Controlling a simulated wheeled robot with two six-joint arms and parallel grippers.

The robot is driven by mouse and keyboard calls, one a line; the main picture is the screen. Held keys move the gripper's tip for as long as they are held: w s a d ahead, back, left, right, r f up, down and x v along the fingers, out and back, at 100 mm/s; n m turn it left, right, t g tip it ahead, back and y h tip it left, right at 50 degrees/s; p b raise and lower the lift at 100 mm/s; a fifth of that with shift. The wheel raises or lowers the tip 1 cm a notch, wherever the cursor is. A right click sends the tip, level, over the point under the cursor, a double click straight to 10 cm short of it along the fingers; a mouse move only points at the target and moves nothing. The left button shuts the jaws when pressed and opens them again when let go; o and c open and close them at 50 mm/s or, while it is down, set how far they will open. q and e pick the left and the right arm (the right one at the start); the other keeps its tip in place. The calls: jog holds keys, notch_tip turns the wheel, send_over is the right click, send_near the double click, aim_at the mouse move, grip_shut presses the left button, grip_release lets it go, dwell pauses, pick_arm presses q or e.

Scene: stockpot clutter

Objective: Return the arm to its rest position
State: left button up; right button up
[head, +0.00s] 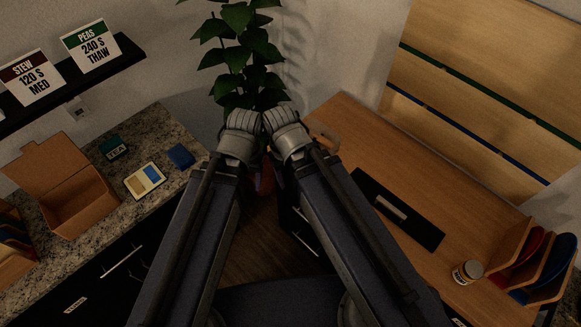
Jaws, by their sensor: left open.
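Both of my arms reach up from the bottom of the head view, and their far ends come close together near the middle. My left gripper (243,124) is at the far end of the left arm, open, with nothing seen in it; its fingers are hard to make out. My right arm runs beside it on the right, and I cannot make out its gripper. The two arms hide part of the floor and of both counters.
A leafy plant (240,50) stands just beyond the arm ends. A granite counter (150,120) at left holds an open cardboard box (62,185). A wooden counter (350,130) at right holds a black tray (425,230), a jar (467,272) and a rack (507,245).

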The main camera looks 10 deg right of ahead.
notch_tip(320, 180, down, 11)
jog(key=b, duration=1)
jog(key=shift+r, duration=0.2)
